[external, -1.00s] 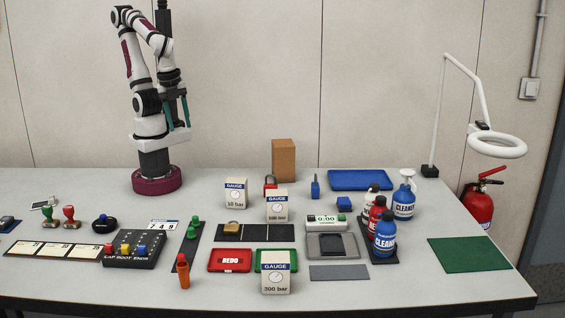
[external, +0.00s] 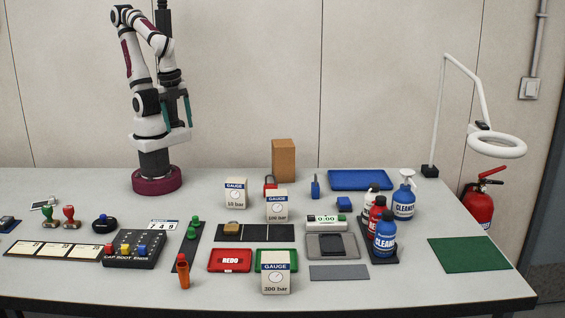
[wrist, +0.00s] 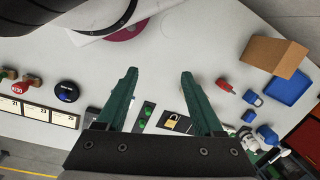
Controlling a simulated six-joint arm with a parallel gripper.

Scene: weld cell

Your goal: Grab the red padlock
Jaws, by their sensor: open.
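The red padlock (external: 268,189) stands on the table behind the 100 bar gauge box, which hides part of it in the external view. A small red object (wrist: 224,86) right of my fingers in the wrist view appears to be this padlock. My gripper (external: 178,109) is raised high above my base, left of and behind the padlock. In the wrist view my gripper (wrist: 158,74) has its two green fingers wide apart with nothing between them.
A brown block (external: 283,160) stands behind the padlock. Gauge boxes (external: 235,193) stand in front and to its left. A blue padlock (external: 315,188) and blue tray (external: 360,180) are to its right. A brass padlock (external: 232,228) lies on a black strip.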

